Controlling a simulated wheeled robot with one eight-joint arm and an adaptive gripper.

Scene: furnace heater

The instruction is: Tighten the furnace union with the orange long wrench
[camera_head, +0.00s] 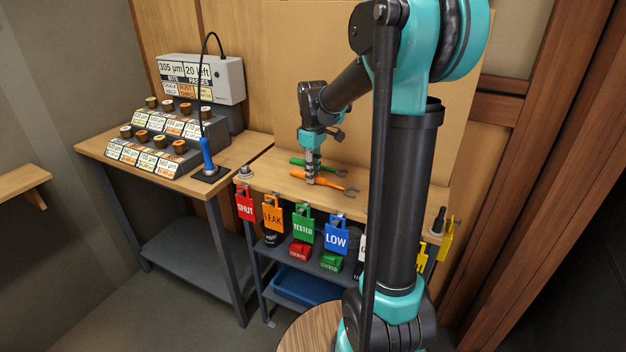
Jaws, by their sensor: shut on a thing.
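The orange long wrench (333,187) lies along the wooden bench top, its grey jaw end pointing right. My gripper (312,181) points down over the bench and is shut on the wrench's orange handle near its left end. The wrench appears at bench-top height; whether it touches the wood cannot be told. A green wrench (326,168) lies just behind it, partly hidden by my gripper. I cannot make out the furnace union in this view.
Coloured tags (303,225) hang along the bench's front edge, above a shelf with red and green locks. A left table (112,151) holds a stepped rack, a grey box (222,80) and a blue-handled tool (207,158). A blue bin (298,287) sits low.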

